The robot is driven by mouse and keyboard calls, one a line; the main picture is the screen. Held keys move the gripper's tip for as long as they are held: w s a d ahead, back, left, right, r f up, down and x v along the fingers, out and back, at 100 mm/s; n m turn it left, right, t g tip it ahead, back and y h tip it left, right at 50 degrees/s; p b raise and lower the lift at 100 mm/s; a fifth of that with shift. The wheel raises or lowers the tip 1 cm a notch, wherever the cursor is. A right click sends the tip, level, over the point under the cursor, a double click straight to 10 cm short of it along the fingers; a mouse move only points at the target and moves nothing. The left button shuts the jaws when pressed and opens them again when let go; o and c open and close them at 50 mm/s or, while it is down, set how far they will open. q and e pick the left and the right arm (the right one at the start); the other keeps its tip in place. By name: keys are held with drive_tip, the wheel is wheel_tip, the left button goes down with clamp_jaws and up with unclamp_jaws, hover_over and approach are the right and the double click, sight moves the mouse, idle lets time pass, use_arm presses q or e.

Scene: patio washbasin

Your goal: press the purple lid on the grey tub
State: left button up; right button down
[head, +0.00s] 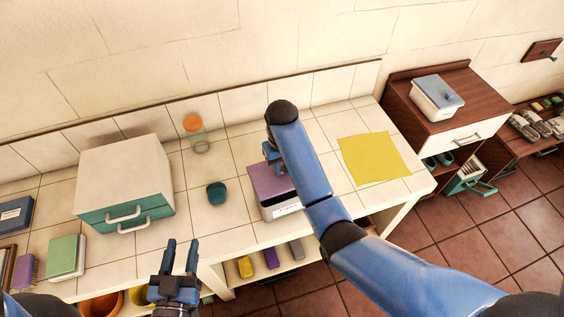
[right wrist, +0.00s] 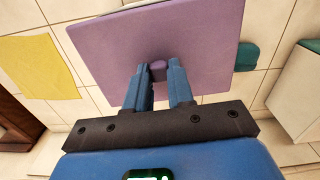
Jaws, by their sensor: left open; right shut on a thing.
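The purple lid (head: 264,180) is over the grey tub (head: 284,211) on the tiled counter, right of its middle. My right gripper (head: 270,152) reaches down from above and is shut on the lid's knob. In the right wrist view, the fingers (right wrist: 158,78) pinch the purple knob (right wrist: 157,70) at the middle of the flat lid (right wrist: 195,45). A pale strip of the tub shows past the lid's far edge. I cannot tell whether the lid is fully seated. My arm hides part of the lid. My left gripper (head: 181,256) is open and empty in front of the counter.
A teal cup (head: 216,193), an orange-capped jar (head: 196,133) and a white box with teal drawers (head: 125,190) stand left of the tub. A yellow cloth (head: 374,158) lies flat to the right. A lower shelf holds several small items.

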sight(282, 175)
drive_tip(key=shift+s+d+f, duration=0.1)
drive_tip(key=shift+d+f, duration=0.05)
drive_tip(key=shift+f, duration=0.4)
drive_tip(key=shift+s+d+f, duration=0.1)
drive_tip(key=shift+f, duration=0.45)
drive_tip(key=shift+w+a+f+b, duration=0.1)
drive_tip(key=shift+f+b, duration=0.2)
drive_tip(key=shift+f, duration=0.25)
drive_tip(key=shift+w+a+f+b, duration=0.1)
drive_tip(key=shift+f+b, duration=0.15)
drive_tip(key=shift+f, duration=0.3)
drive_tip(key=shift+s+d+p, duration=0.1)
drive_tip(key=shift+p, duration=0.2)
drive_tip(key=shift+f, duration=0.3)
idle(1.2)
drive_tip(key=shift+c, duration=2.1)
unclamp_jaws()
drive_tip(key=shift+r, duration=0.15)
drive_tip(key=shift+r, duration=3.35)
